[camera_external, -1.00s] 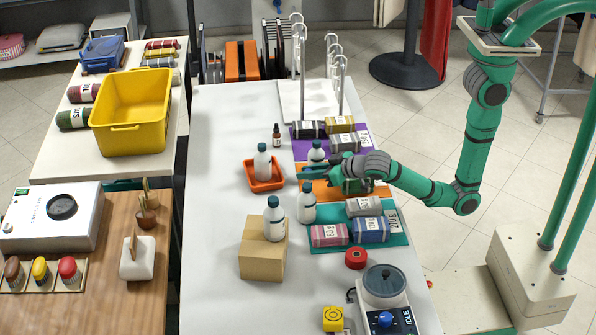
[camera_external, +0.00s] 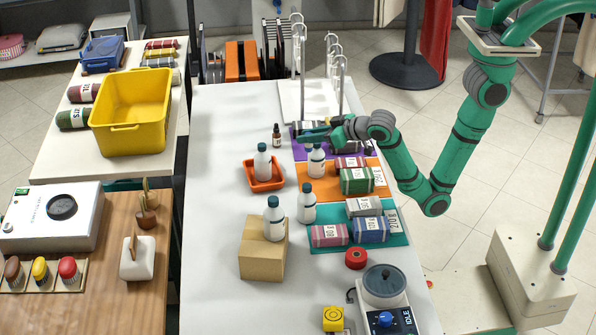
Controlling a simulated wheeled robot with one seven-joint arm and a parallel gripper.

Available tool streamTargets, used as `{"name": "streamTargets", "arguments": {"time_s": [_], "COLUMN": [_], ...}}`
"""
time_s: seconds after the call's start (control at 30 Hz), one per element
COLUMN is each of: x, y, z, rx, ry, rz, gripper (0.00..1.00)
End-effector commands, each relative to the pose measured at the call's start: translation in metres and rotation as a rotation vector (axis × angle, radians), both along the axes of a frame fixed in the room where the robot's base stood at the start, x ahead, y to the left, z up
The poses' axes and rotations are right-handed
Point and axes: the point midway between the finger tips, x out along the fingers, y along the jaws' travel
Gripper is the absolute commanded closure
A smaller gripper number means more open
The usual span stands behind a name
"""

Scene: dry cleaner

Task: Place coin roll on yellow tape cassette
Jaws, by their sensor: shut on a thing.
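I cannot pick out a coin roll for sure in this view.
White bottles stand on the table, one on a cardboard box (camera_external: 262,262) and one in an orange tray (camera_external: 264,187). Labelled fabric rolls lie on coloured mats at the right. The table's left strip is clear.

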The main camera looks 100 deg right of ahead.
Motion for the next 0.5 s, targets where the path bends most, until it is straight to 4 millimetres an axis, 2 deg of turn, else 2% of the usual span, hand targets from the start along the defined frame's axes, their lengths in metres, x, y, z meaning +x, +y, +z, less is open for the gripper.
{"name": "streamTargets", "arguments": {"time_s": [0.07,0.3,0.5], "x": [0.001,0.0,0.013], "y": [0.0,0.0,0.042], "z": [0.017,0.046,0.04], "rx": [0.001,0.001,0.0], "ry": [-0.007,-0.004,0.0], "rz": [0.0,0.0,0.145], "gripper": [1.0,1.0,1.0]}}
